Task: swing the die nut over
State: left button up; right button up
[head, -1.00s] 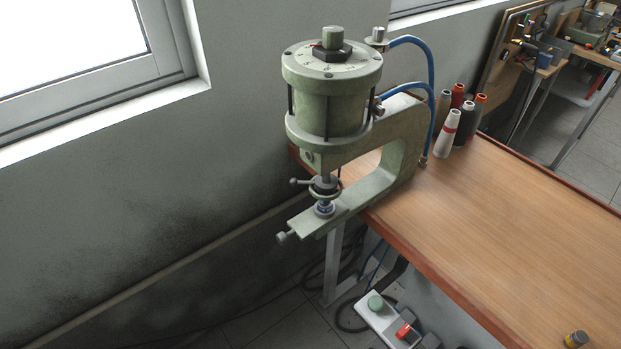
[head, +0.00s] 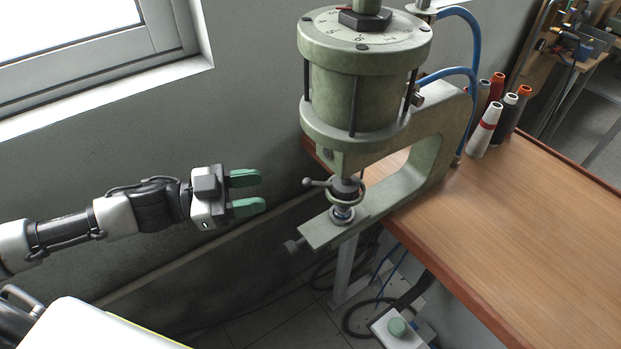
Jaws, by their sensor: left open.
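A green pneumatic press (head: 345,95) stands at the corner of the wooden table. A black hex nut (head: 365,19) sits on the numbered dial on its top. Under the cylinder, a dark collar with a ball-ended lever (head: 318,183) pointing left surrounds the ram, above the lower die (head: 342,215) on the press arm. I cannot tell for sure which part is the die nut. My left gripper (head: 259,192) is open and empty, with green fingers pointing right, left of the lever and apart from it. My right gripper is out of view.
The wooden table (head: 520,220) has a wide clear top. Several thread cones (head: 486,130) stand behind the press. Blue hoses (head: 474,50) loop behind it. A wall with a window is at left. A foot pedal box (head: 397,327) is on the floor.

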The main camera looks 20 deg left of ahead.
aim_at(307, 180)
pick_arm(q)
jog(key=p+x, duration=0.2)
jog(key=x, duration=0.6)
jog(key=shift+w+r+p, duration=0.1)
jog(key=shift+r+p, duration=0.1)
jog(key=shift+p, duration=0.2)
jog(key=shift+x, duration=0.8)
jog(key=shift+f, duration=0.15)
jog(key=shift+c, duration=0.3)
